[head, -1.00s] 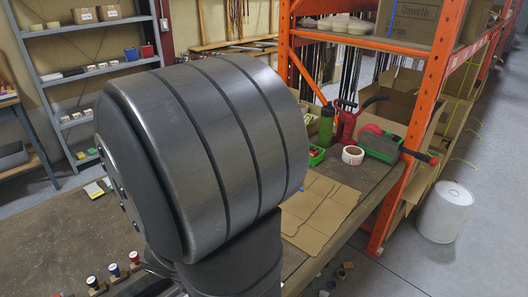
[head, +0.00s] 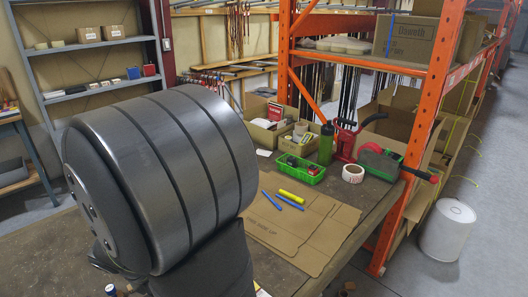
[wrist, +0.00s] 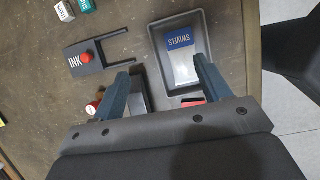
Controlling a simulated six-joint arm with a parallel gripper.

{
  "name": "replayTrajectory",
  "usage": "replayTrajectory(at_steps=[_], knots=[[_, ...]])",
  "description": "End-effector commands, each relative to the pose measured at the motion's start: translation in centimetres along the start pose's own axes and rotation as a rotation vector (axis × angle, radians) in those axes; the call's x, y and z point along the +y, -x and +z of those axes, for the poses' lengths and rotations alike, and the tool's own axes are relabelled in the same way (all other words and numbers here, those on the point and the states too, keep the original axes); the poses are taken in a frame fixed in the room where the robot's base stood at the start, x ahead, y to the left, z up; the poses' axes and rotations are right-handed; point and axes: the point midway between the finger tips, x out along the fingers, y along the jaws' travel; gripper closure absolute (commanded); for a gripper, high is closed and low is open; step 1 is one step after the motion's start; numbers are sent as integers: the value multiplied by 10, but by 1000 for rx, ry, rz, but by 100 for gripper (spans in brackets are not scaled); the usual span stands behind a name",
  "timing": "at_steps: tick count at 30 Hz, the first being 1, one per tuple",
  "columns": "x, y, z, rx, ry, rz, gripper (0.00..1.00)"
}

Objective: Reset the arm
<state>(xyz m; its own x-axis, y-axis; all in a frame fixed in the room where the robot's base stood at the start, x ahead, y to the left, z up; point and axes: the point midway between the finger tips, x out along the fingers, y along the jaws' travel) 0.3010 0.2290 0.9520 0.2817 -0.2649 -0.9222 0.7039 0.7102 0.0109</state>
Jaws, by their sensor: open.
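My gripper (wrist: 161,68) shows in the wrist view with its two blue-grey fingers spread apart. It is open, and I see nothing held between the fingers. Below it are a grey tray (wrist: 160,42) with a blue label reading SWIVELS and a dark block beside the left finger. In the head view my large dark arm link fills the left middle and hides much of the bench; my gripper is not visible there.
A black INK holder (wrist: 96,56) and small boxes lie left of the tray. An orange rack (head: 424,110) stands right.

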Motion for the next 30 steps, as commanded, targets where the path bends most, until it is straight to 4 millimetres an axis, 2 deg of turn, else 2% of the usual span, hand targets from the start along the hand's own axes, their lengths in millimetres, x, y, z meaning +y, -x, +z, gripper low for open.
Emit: replayTrajectory(at_steps=[6,12,18,26,27,30], knots=[[27,17,-31,1,-4,0,30],[41,28,-53,2,-10,-2,30],[47,33,-63,1,-13,-4,30],[47,34,-64,2,-14,-4,30],[47,34,-64,2,-14,-4,28],[47,34,-63,2,-14,-4,8]])
